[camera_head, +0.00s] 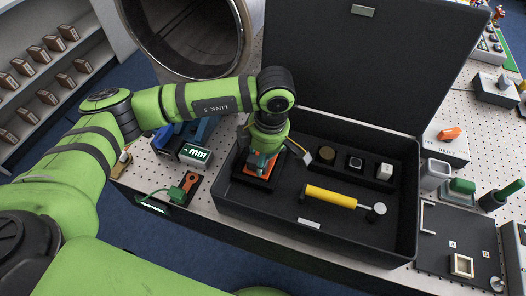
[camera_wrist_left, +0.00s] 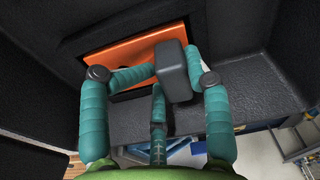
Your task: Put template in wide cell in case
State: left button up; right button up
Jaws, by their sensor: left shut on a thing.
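The template is an orange plate (camera_wrist_left: 135,57) with a dark grey block (camera_wrist_left: 174,70) in front of it, seemingly its handle. My left gripper (camera_wrist_left: 177,78) has its teal fingers shut around this block. In the head view the left gripper (camera_head: 265,150) points down into the left part of the open black case (camera_head: 270,213), with orange parts of the template (camera_head: 258,168) showing beneath it. The plate lies at or just above a dark cell there; I cannot tell whether it touches the floor. The gripper hides most of it. My right gripper is out of view.
The case also holds several small blocks in a row (camera_head: 356,162) and a yellow cylinder (camera_head: 330,197). Its raised lid (camera_head: 365,60) stands behind. A display reading "mm" (camera_head: 195,154) is to the left. Several fixtures crowd the table at right.

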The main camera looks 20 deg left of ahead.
pick_arm(q)
jog(key=shift+f, duration=0.2)
jog(key=o, duration=1.4)
jog(key=shift+c, duration=0.2)
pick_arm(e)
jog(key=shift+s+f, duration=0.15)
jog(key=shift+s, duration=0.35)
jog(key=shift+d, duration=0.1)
pick_arm(q)
jog(key=shift+r, duration=0.15)
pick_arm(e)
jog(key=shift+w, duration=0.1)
pick_arm(q)
jog(key=shift+d+r, duration=0.1)
jog(key=shift+r, duration=0.05)
notch_tip(320, 180, up, 12)
jog(key=d+b, duration=0.1)
jog(key=b, duration=0.3)
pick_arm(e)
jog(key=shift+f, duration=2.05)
